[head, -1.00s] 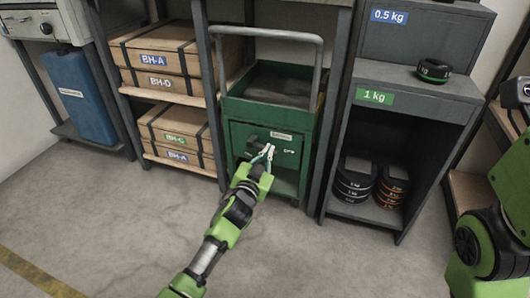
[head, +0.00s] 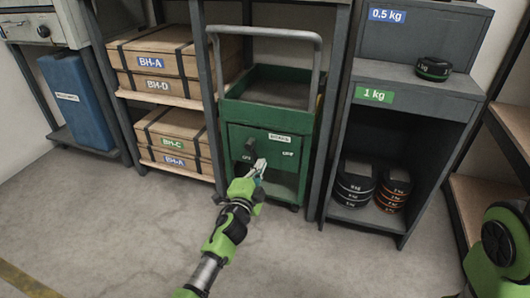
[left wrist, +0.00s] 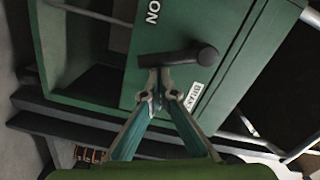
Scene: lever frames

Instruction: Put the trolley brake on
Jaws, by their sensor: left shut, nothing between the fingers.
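The green trolley (head: 267,120) stands between the shelves, its grey push handle up. On its front panel is a dark brake lever (head: 249,148), over the left side near a small white label at its lower end; an ON-like label is to the right. In the left wrist view the lever (left wrist: 180,57) is a dark bar with a round end, crossing just beyond my fingertips. My left gripper (head: 260,165) is shut and empty, just below and right of the lever; it also shows in the left wrist view (left wrist: 158,93). Contact with the lever is unclear. My right gripper is out of view.
A rack with wooden boxes (head: 165,87) stands to the left of the trolley. A grey cabinet (head: 415,103) with several weight discs (head: 354,182) is close on the right. The concrete floor (head: 120,225) in front is clear.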

